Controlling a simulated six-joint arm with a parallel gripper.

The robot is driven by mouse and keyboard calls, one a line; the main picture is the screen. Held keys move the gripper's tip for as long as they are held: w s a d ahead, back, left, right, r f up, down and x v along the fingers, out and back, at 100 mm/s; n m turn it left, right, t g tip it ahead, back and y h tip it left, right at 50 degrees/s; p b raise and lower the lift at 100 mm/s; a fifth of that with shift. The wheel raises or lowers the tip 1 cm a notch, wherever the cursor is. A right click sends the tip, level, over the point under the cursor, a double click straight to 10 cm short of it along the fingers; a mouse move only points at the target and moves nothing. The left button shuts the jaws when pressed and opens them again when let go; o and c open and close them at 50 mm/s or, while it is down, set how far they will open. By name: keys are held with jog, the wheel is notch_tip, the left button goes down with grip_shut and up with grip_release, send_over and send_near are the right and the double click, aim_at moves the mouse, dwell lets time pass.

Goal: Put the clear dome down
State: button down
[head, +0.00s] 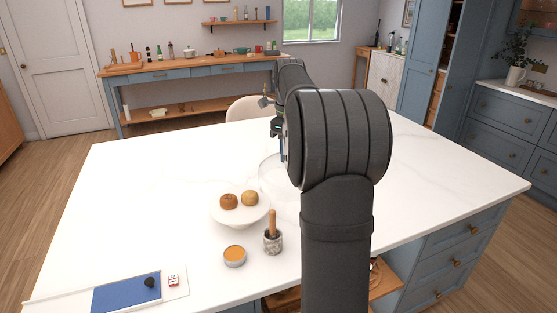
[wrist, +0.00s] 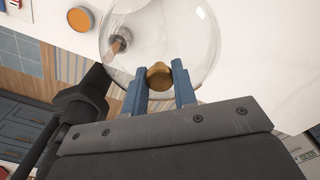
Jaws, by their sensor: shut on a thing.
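The clear dome (wrist: 165,30) is see-through glass with a round brass-brown knob (wrist: 159,76). In the wrist view, my gripper (wrist: 157,72) has its two blue fingers shut on either side of this knob. In the head view, the dome (head: 268,177) shows faintly over the white worktop, to the right of and behind a white cake stand (head: 240,217) bearing two brown buns (head: 229,201). My arm hides the dome's right part. I cannot tell whether its rim touches the worktop.
A stone mortar with wooden pestle (head: 272,241) and an orange-topped tin (head: 235,256) stand in front of the stand. A blue board (head: 127,294), a dark lump and a small red-and-white box (head: 173,281) lie front left. The worktop's (head: 140,180) left and back are clear.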

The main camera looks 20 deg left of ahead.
jog(key=w+d+f, duration=0.2)
jog(key=w+d, duration=0.1)
jog(key=d, duration=0.4)
jog(key=w+d+f, duration=0.2)
jog(key=w+d, duration=0.1)
jog(key=d, duration=0.4)
jog(key=w+a+f, duration=0.2)
jog(key=a+f, duration=0.9)
jog(key=shift+f+n, duration=0.25)
jog(key=shift+n, duration=0.15)
jog(key=shift+w+f, duration=0.1)
jog(key=c, duration=1.2)
grip_release()
jog(key=shift+o, duration=0.2)
notch_tip(320, 180, up, 12)
